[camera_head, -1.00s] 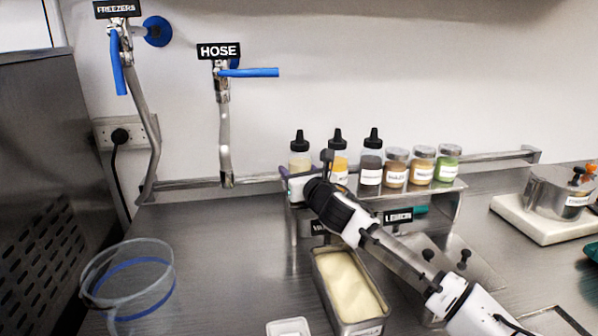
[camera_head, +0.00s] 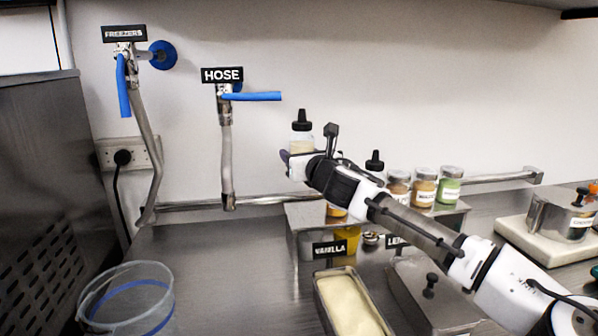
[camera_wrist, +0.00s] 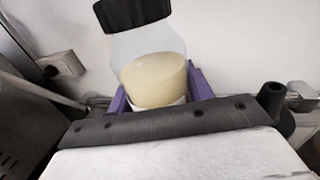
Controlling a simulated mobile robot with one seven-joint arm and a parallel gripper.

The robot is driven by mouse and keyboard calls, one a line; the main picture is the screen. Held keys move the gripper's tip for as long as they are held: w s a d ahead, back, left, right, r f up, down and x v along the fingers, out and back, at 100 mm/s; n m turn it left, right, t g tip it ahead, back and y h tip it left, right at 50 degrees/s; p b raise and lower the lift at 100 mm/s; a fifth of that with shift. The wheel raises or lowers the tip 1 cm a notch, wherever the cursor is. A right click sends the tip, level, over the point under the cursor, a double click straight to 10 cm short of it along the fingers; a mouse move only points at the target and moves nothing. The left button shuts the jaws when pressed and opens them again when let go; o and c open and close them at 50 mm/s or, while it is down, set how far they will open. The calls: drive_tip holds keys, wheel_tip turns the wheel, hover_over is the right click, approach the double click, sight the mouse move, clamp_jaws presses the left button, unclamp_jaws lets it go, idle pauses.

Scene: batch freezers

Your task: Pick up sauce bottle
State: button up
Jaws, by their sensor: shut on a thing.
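A clear sauce bottle (camera_head: 301,146) with a black nozzle cap and pale cream contents is held in the air, upright, above the left end of the metal shelf. My gripper (camera_head: 291,161) is shut on it, with the arm reaching in from the lower right. In the wrist view the bottle (camera_wrist: 154,75) stands between the two purple fingers (camera_wrist: 160,92), its black cap cut off at the top edge. Another black-capped bottle (camera_head: 375,162) stands on the shelf, mostly hidden behind my arm. A bottle with yellow contents (camera_head: 337,211) shows only in part below my arm.
Several labelled jars (camera_head: 424,188) stand on the right of the metal shelf (camera_head: 300,214). A vanilla tub (camera_head: 350,305) lies in front. A clear bucket (camera_head: 125,300) is at lower left. The hose valve (camera_head: 250,96) hangs on the wall, left of my gripper. The middle-left counter is clear.

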sight(304, 122)
wheel_tip(304, 122, up, 8)
drive_tip(key=shift+r+p, duration=0.1)
drive_tip(key=shift+p, duration=0.35)
drive_tip(key=o, duration=0.4)
drive_tip(key=c, duration=0.4)
wheel_tip(304, 122, up, 8)
drive_tip(key=p, duration=1)
